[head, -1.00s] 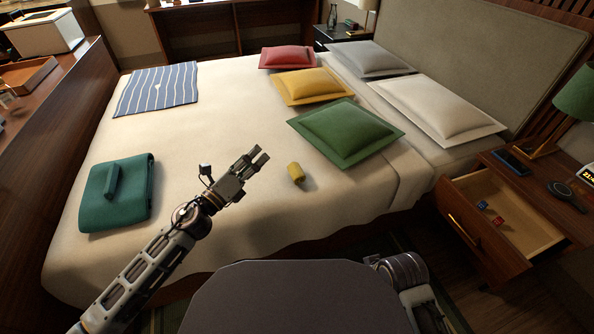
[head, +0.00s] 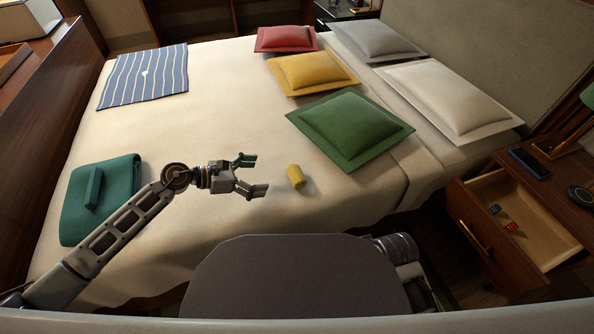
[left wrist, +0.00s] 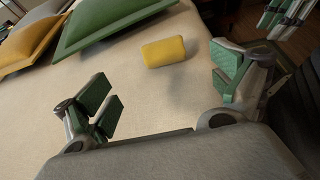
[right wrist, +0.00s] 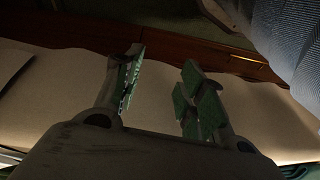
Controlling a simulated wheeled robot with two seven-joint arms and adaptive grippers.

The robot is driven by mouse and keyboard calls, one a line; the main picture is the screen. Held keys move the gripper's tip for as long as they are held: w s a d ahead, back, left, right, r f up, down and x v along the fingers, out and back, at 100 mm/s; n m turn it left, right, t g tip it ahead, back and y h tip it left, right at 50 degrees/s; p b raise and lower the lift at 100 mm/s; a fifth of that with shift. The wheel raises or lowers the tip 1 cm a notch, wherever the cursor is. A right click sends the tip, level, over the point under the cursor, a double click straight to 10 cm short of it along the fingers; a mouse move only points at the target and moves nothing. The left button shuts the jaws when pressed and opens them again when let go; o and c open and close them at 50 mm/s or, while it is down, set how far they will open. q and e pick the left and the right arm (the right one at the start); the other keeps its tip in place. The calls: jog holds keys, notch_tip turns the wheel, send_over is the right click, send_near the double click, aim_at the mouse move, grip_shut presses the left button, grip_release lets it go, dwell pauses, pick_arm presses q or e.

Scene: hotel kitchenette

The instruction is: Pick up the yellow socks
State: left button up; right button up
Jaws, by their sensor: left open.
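The yellow socks (head: 296,177) lie as a small rolled bundle on the cream bed, in front of the green pillow. My left gripper (head: 256,175) is open and empty, just left of the socks, with its fingertips pointing toward them and a small gap between. In the left wrist view the socks (left wrist: 164,52) lie ahead of the two spread fingers, untouched. My right gripper (right wrist: 156,90) shows in the right wrist view, with its fingers apart and nothing seen between them. It is hidden in the head view.
Green (head: 350,130), yellow (head: 312,72) and red (head: 286,39) pillows lie behind the socks. A folded teal item (head: 100,200) lies at the bed's left, a striped blue cloth (head: 144,76) at the far left. An open drawer (head: 520,215) juts out at right. The bed around the socks is clear.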

aim_at(292, 175)
dwell(0.4)
pick_arm(q)
jog(key=shift+b+x, duration=0.6)
jog(key=shift+x, duration=3.45)
jog(key=shift+d+f, duration=0.1)
jog(key=shift+d, duration=0.1)
pick_arm(e)
jog(key=shift+s+a+r, duration=0.15)
jog(key=shift+s+r, duration=0.05)
jog(key=shift+r, duration=0.3)
pick_arm(q)
jog(key=shift+d, duration=0.15)
pick_arm(e)
jog(key=shift+w, duration=0.1)
pick_arm(q)
jog(key=shift+w+d+f, duration=0.15)
jog(key=shift+d+f, duration=0.1)
jog(key=shift+d, duration=0.25)
jog(key=shift+b+x, duration=0.5)
jog(key=shift+x, duration=1.45)
pick_arm(e)
jog(key=shift+w+a+f+t+y, duration=0.1)
jog(key=shift+a+f+t+y, duration=0.1)
jog(key=shift+f, duration=0.35)
jog(key=shift+w+a+f+t+y, duration=0.1)
jog(key=shift+a+f+y, duration=0.1)
jog(key=shift+f, duration=0.35)
jog(key=shift+w+a+f+t+y, duration=0.1)
jog(key=shift+a+f, duration=0.1)
jog(key=shift+f, duration=0.35)
